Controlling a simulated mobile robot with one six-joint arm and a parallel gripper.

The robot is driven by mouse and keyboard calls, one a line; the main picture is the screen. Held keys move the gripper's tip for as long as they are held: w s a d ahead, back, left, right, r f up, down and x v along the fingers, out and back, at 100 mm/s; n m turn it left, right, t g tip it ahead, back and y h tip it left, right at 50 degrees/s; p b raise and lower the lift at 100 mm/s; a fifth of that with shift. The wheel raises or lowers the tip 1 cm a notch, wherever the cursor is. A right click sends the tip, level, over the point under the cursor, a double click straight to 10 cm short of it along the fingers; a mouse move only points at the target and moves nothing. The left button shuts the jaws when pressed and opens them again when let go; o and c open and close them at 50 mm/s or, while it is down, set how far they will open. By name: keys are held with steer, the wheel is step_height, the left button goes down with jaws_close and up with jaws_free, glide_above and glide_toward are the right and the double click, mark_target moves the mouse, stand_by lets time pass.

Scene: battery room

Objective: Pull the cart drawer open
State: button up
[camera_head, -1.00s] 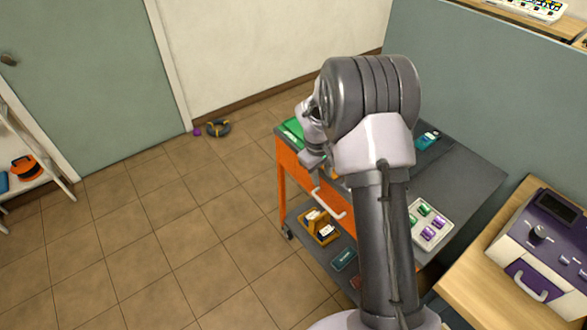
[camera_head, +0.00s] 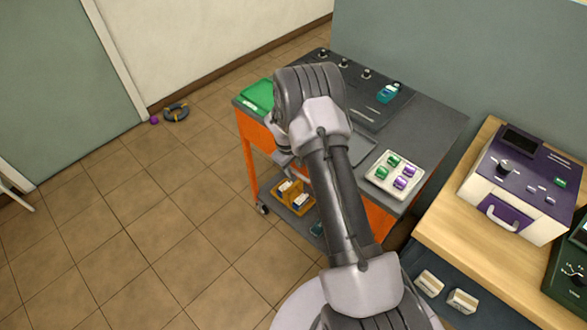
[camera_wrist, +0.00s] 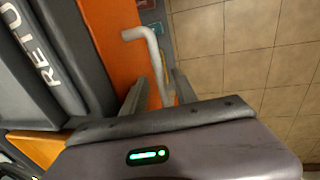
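The cart (camera_head: 432,128) has a grey top and an orange body, and stands right of the picture's middle in the head view. The orange drawer front (camera_wrist: 112,28) shows in the wrist view, with a pale bent bar handle (camera_wrist: 153,52) on it. My gripper (camera_wrist: 160,85) is open, with one finger on each side of the handle and gaps showing between. I cannot tell whether either finger touches it.
A white tray (camera_head: 372,180) with green and purple pieces and a green item (camera_head: 259,94) lie on the cart top. An orange-yellow box (camera_head: 281,193) sits on its lower shelf. A wooden bench (camera_head: 447,222) with a purple device (camera_head: 524,178) stands right.

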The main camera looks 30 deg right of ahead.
steer(key=shift+c, duration=0.2)
jaws_close()
stand_by(1.3)
